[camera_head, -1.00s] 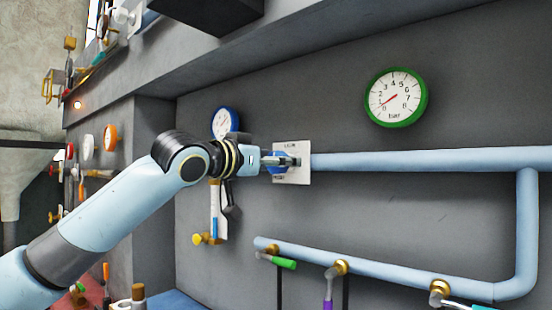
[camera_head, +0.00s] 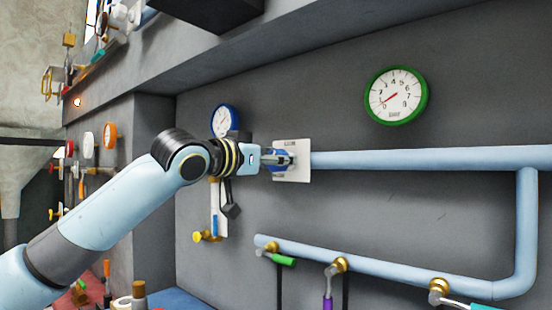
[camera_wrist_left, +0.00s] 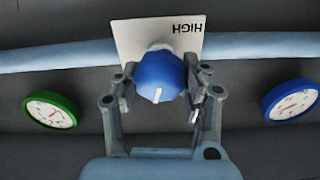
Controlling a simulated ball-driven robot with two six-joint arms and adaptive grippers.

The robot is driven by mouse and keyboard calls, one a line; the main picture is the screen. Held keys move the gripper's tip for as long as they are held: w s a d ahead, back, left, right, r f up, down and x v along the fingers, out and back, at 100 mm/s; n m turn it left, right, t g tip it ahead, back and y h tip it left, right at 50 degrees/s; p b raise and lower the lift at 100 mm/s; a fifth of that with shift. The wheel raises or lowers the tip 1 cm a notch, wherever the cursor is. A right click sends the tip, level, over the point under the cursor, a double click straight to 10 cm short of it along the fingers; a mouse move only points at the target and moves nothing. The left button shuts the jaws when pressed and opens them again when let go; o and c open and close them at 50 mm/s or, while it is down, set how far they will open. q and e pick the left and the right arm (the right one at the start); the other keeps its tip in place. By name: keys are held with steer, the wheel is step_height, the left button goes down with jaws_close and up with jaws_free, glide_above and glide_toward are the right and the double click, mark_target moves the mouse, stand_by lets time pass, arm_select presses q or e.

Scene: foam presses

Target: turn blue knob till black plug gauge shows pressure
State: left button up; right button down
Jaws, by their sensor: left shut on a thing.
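The blue knob (camera_wrist_left: 160,76) sits in front of a white plate (camera_wrist_left: 133,36) marked HIGH, which appears upside down in the left wrist view. Its white pointer mark faces the bottom of that view. My left gripper (camera_head: 281,159) is shut on the knob, with a finger on either side of it. In the head view the gripper hides most of the knob, and the plate (camera_head: 303,171) shows behind it. I cannot make out a gauge with a black plug. My right gripper is in neither view.
A green-rimmed gauge (camera_head: 396,96) hangs at upper right, its needle pointing lower left. A blue-rimmed gauge (camera_head: 225,121) is partly behind my arm. A light-blue pipe (camera_head: 430,160) runs right from the plate. Valves with coloured handles line the lower pipe (camera_head: 390,277).

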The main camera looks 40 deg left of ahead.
arm_select(q)
steer(key=m+p, duration=0.2)
steer(key=shift+r+m, duration=0.15)
steer(key=shift+m, duration=0.25)
steer(key=m+p, duration=0.1)
steer(key=m, duration=0.1)
steer(key=shift+m+p, duration=0.3)
steer(key=shift+p, duration=0.05)
steer(key=m+p, duration=0.1)
steer(key=m, duration=0.1)
steer(key=shift+d+m, duration=0.1)
steer(key=shift+m, duration=0.3)
steer(key=m+p, duration=0.1)
steer(key=m, duration=0.2)
steer(key=shift+m, duration=0.3)
steer(key=m, duration=0.1)
steer(key=m+p, duration=0.1)
steer(key=m, duration=0.1)
steer(key=shift+f+m, duration=0.3)
steer(key=m, duration=0.3)
steer(key=shift+f+m, duration=0.1)
steer(key=shift+m, duration=0.2)
steer(key=m, duration=0.3)
steer(key=shift+f+m, duration=0.1)
steer(key=shift+m, duration=0.2)
steer(key=shift+f+m, duration=0.1)
steer(key=shift+m, duration=1.7)
